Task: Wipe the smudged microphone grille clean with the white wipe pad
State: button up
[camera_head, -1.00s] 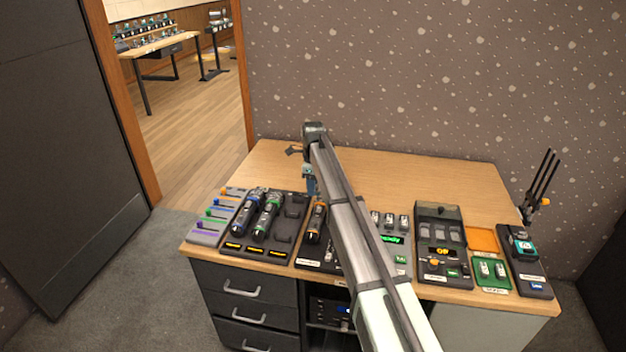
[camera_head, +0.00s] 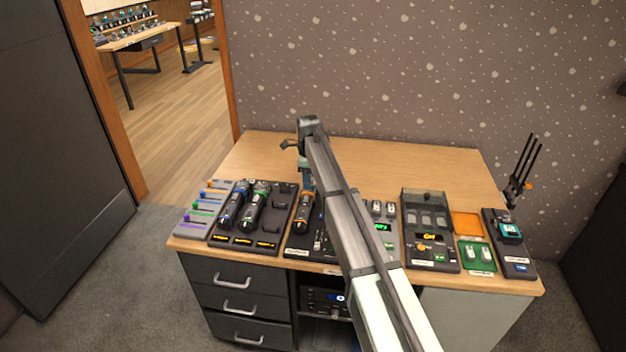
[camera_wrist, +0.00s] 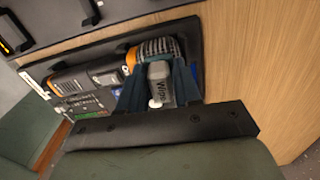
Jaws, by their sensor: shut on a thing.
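The microphone with the orange ring (camera_head: 302,212) lies in a dark tray near the front of the desk. In the wrist view its dark body (camera_wrist: 85,75) runs left and its ribbed grey grille (camera_wrist: 158,47) lies just beyond my fingertips. My gripper (camera_wrist: 160,75) is shut on a grey-white block marked "Wipe" (camera_wrist: 161,88), the wipe pad's holder. The pad's far end is right at the grille; I cannot tell whether it touches. Smudges cannot be made out. In the head view my gripper (camera_head: 306,182) is small, above the grille end, and the pad is hidden.
A tray with blue-ringed and green-ringed microphones (camera_head: 253,208) is to the left, beside a fader panel (camera_head: 205,208). On the right are a dark device (camera_head: 428,230), green and orange trays (camera_head: 476,257) and an antenna unit (camera_head: 510,245). The desk's back (camera_head: 400,160) is clear.

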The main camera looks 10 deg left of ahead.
jog(key=shift+d, duration=1.45)
jog(key=a, duration=0.5)
jog(key=shift+w+a, duration=0.1)
jog(key=shift+a, duration=0.25)
notch_tip(320, 180, up, 8)
jog(key=shift+a, duration=0.15)
